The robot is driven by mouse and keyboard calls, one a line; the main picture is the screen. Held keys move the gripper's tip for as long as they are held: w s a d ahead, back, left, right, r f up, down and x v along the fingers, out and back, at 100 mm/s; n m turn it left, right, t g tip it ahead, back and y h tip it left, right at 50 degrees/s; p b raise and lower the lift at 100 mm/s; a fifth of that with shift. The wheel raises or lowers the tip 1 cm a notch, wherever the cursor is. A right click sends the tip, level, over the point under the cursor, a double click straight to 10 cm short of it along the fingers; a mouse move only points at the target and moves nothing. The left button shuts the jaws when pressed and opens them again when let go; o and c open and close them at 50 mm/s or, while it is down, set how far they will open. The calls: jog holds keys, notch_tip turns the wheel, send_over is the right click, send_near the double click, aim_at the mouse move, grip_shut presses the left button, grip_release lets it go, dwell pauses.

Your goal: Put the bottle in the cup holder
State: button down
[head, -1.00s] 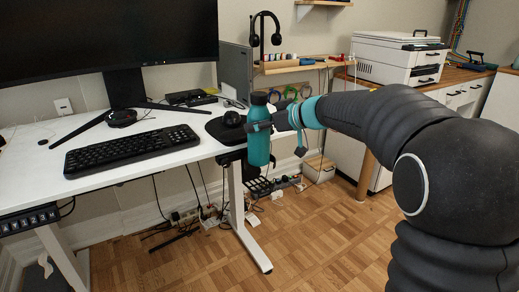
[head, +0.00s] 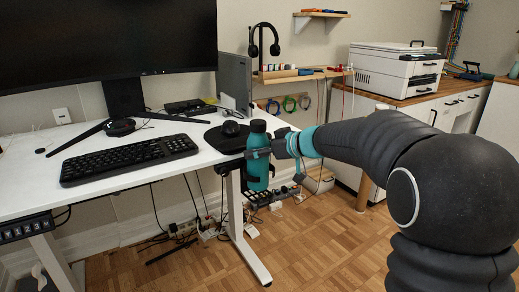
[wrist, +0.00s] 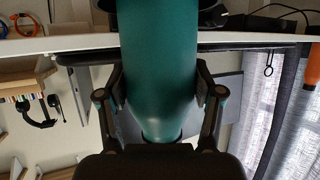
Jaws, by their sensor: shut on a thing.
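The teal bottle (head: 258,160) is upright just beyond the desk's right edge in the head view. My gripper (head: 260,152) is shut on its body from the right. The wrist view is upside down and shows the bottle (wrist: 160,70) between both fingers (wrist: 160,105), its dark cap end low in the picture. A dark part (head: 229,167) under the desk's right edge, left of the bottle, may be the cup holder. The bottle hides much of that spot, and I cannot tell whether its base is inside a holder.
The white desk (head: 120,190) carries a black keyboard (head: 128,159), a mouse (head: 231,128) and a monitor. A desk leg (head: 236,215) stands below the right edge, with cables and power strips on the floor. A printer (head: 395,70) stands on the back right counter.

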jog(key=shift+f, duration=0.35)
jog(key=shift+c, duration=0.9)
grip_release()
jog(key=shift+f, duration=0.1)
